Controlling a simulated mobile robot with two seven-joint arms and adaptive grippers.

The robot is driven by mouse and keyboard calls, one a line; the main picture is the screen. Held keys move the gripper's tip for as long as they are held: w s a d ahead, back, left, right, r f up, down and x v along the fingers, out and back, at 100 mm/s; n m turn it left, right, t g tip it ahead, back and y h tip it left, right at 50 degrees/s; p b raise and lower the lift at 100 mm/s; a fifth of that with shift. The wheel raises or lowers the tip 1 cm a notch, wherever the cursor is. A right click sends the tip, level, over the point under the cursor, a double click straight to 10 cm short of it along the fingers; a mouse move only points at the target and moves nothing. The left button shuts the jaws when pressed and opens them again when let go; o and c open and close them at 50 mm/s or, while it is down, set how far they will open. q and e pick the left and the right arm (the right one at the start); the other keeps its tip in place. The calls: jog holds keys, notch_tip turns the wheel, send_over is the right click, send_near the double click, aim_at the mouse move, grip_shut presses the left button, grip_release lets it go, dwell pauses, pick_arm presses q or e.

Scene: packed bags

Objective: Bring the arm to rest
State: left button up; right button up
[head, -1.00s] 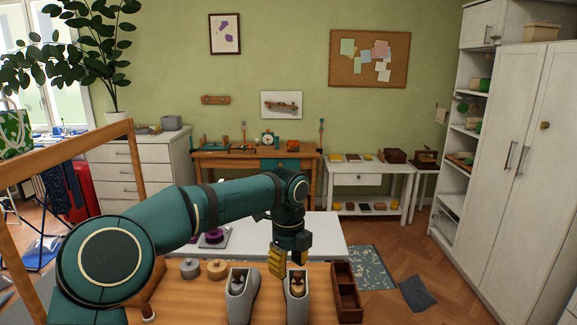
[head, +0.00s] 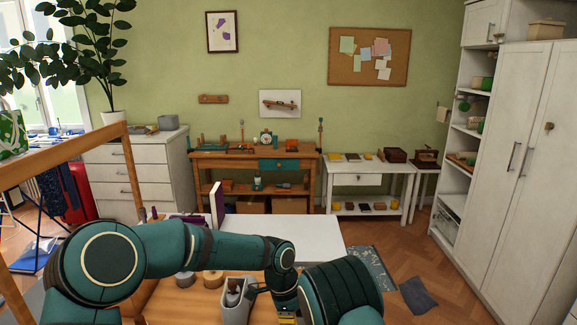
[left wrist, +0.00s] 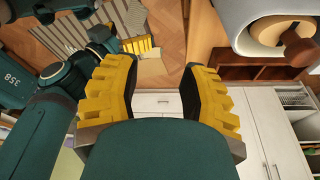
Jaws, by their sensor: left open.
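My left arm reaches in from the left across the wooden table (head: 175,302) in the head view. My left gripper (head: 288,314) is at the bottom edge there, only partly visible. In the left wrist view its yellow fingers (left wrist: 160,95) are spread apart with nothing between them. A second teal arm shows at the left of that view, with yellow fingers (left wrist: 140,46) over a striped mat; whether they are open is unclear. A grey item with a wooden knob (left wrist: 266,30) is close by in the wrist view.
A white table (head: 300,232) lies beyond. A wooden frame (head: 70,168) stands at the left. A white wardrobe (head: 520,170) stands at the right, with open floor (head: 400,265) before it.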

pick_arm(q)
jog(key=s+a+f+n+h, duration=0.2)
jog(key=s+a+f+n, duration=0.2)
jog(key=s+f+n, duration=0.9)
jog(key=s+a+f+n+t+y, duration=0.1)
jog(key=s+a+f+n+t, duration=0.1)
jog(key=s+a+f+n, duration=0.3)
jog(key=s+a+n, duration=0.2)
jog(key=a+n, duration=0.1)
jog(key=n, duration=0.1)
jog(key=shift+f+n+t, duration=0.2)
jog(key=shift+n+t, duration=0.1)
jog(key=shift+t, duration=0.1)
pick_arm(e)
jog(key=s+r+m+g+y, duration=0.2)
jog(key=s+m, duration=0.3)
jog(key=m, duration=0.4)
jog(key=s+a+r+m+g+y, duration=0.1)
jog(key=s+m, duration=0.4)
jog(key=m, duration=0.5)
jog(key=shift+s+r+g+y, duration=0.4)
jog(key=shift+r+g+y, duration=0.1)
jog(key=shift+r+y, duration=0.35)
pick_arm(q)
jog(key=shift+s, duration=0.1)
pick_arm(e)
jog(key=shift+a+f, duration=0.1)
